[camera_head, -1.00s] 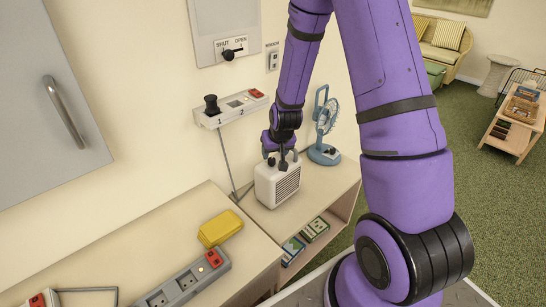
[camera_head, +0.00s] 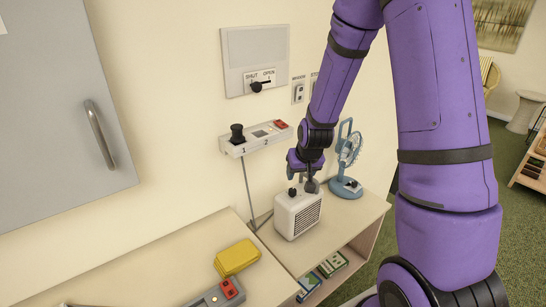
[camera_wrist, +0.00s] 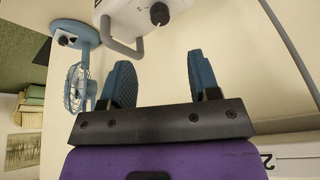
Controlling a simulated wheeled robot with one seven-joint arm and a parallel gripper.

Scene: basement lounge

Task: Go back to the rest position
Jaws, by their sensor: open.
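My gripper (camera_head: 303,186) is at the top of a small white box-shaped appliance (camera_head: 298,215) with a dark grille, on the low shelf unit by the wall. In the wrist view, my gripper (camera_wrist: 160,78) has its two blue fingers spread apart with nothing between them. The white appliance (camera_wrist: 171,8) shows beyond the fingertips at the top edge, with its black knob and grey handle. A gap shows between the fingers and the handle there. In the head view, the fingers partly cover the appliance's top, and contact cannot be told.
A blue fan (camera_head: 347,165) stands close right of the appliance. A wall socket strip (camera_head: 255,138) with a black plug is behind my gripper, below a SHUT/OPEN lever panel (camera_head: 257,62). A yellow case (camera_head: 237,257) lies on the counter. A grey cabinet (camera_head: 55,120) is at left.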

